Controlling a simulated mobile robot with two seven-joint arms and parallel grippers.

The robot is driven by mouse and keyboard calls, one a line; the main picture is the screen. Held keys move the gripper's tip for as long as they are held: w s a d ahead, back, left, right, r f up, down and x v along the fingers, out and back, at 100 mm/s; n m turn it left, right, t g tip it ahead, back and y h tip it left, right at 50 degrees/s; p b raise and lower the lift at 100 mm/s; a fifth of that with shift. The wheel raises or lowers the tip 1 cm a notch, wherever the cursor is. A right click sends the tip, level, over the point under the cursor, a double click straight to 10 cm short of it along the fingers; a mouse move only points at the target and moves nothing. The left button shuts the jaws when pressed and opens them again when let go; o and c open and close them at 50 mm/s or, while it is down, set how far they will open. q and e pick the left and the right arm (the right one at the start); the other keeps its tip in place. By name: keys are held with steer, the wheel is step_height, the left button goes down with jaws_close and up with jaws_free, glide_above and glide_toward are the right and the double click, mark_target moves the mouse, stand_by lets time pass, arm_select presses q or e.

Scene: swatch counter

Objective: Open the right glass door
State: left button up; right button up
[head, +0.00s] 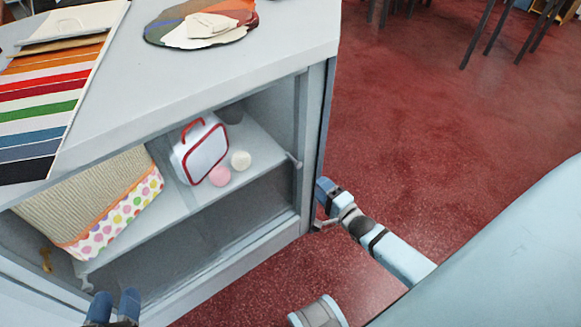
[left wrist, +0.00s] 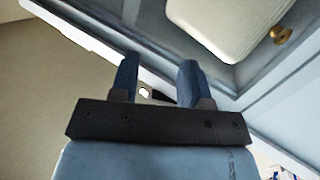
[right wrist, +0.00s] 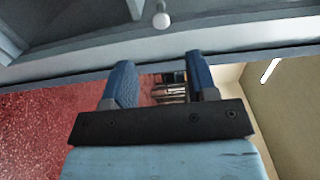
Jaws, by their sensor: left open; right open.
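The grey cabinet (head: 180,85) stands at the left of the head view, its interior plainly visible. At its right end a narrow dark-edged upright panel (head: 322,120) is seen nearly edge-on; I take it for the right glass door but cannot tell its angle surely. My right gripper (head: 322,190) is open beside the lower part of that panel. It also shows in the right wrist view (right wrist: 160,80), close below a dark edge. I cannot tell whether it touches. My left gripper (head: 114,300) is open, low in front of the cabinet's left part; it also shows in the left wrist view (left wrist: 158,75).
Inside are a woven basket (head: 85,190) with dotted cloth, a red-trimmed white case (head: 200,148), a pink ball (head: 219,176) and a white ball (head: 241,160). Swatches (head: 45,105) lie on top.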

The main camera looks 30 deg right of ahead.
mark_target(300, 166)
arm_select(q)
step_height(300, 166, up, 6)
steer(key=d+t+h+b, duration=0.2)
steer(key=b, duration=0.1)
steer(key=shift+s+f+t+b, duration=0.15)
steer(key=shift+t+b, duration=0.15)
steer(key=shift+t, duration=0.1)
arm_select(e)
steer(key=w, duration=0.9)
steer(key=w+a, duration=0.1)
steer(key=w, duration=0.3)
steer(key=shift+w, duration=0.3)
arm_select(q)
steer(key=shift+d, duration=0.1)
arm_select(e)
jaws_close()
